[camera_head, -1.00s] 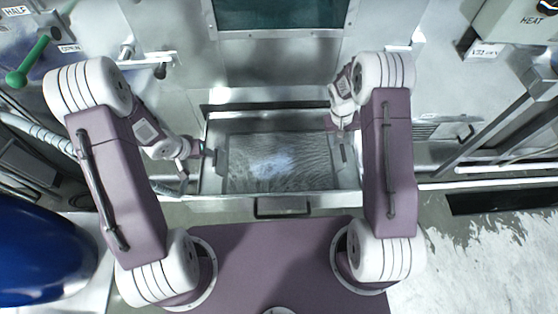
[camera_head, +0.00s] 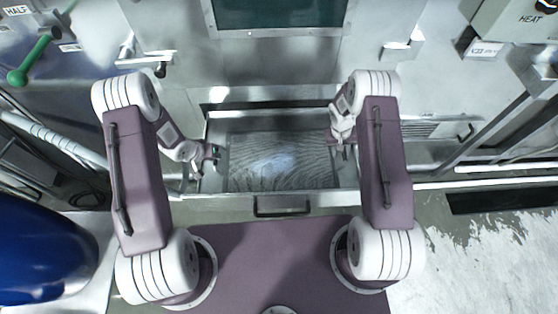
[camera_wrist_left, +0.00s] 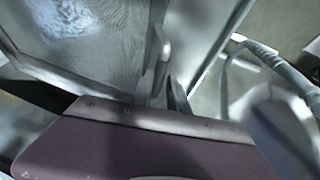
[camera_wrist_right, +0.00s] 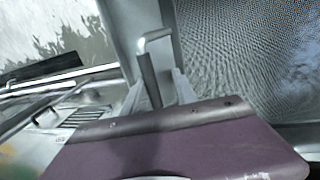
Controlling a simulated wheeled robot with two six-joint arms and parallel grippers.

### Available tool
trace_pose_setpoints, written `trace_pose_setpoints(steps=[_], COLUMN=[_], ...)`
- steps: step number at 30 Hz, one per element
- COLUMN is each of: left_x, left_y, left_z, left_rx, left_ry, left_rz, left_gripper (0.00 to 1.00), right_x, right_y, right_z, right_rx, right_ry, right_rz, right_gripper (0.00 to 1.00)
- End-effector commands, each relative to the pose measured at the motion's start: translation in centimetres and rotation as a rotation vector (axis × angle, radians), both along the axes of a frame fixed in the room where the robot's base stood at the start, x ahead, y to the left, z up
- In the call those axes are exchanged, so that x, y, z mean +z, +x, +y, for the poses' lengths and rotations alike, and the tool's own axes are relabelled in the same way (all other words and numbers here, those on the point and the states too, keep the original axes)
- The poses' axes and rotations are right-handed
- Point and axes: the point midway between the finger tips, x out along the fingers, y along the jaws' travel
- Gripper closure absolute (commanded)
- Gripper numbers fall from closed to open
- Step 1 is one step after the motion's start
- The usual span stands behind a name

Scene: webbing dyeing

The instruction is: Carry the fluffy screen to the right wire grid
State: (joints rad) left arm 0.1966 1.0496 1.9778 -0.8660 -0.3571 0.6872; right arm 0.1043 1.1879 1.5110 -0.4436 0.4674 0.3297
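The fluffy screen (camera_head: 285,172), a grey mesh panel with a pale patch of fluff, lies in the open metal drawer at the centre. Its mesh also shows in the left wrist view (camera_wrist_left: 105,40) and the right wrist view (camera_wrist_right: 260,50). My left gripper (camera_head: 214,154) is at the screen's left side; its fingers (camera_wrist_left: 165,88) are close beside a light upright part, and their opening is unclear. My right gripper (camera_head: 339,143) is at the screen's right side, open, with a bent grey handle (camera_wrist_right: 147,70) between its fingers.
A slatted grid (camera_head: 425,130) lies to the right of the drawer, with a dark handle (camera_head: 468,133) beside it. The drawer's front handle (camera_head: 283,206) faces me. A blue rounded container (camera_head: 45,250) stands at the lower left. A metal wall rises behind the drawer.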

Motion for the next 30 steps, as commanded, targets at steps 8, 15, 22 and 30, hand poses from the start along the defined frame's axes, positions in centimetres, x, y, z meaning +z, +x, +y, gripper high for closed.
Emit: trace_pose_setpoints(steps=[8,15,22,30], left_x=[-0.05,-0.06,-0.03,0.00], left_y=[-0.06,-0.05,-0.01,0.04], left_z=[0.33,0.47,0.53,0.55], left_rx=[0.007,0.010,0.013,0.014], left_ry=[0.005,0.006,0.006,0.006], left_rz=[0.004,0.005,0.004,0.003], left_gripper=[1.00,1.00,1.00,1.00], right_x=[0.02,0.02,0.03,0.03], right_y=[-0.07,-0.11,-0.15,-0.17], right_z=[-0.24,-0.37,-0.44,-0.44], right_rx=[0.000,-0.001,-0.001,-0.001], right_ry=[-0.003,-0.005,-0.006,-0.006], right_rz=[0.002,0.004,0.005,0.006], right_gripper=[1.00,1.00,1.00,1.00])
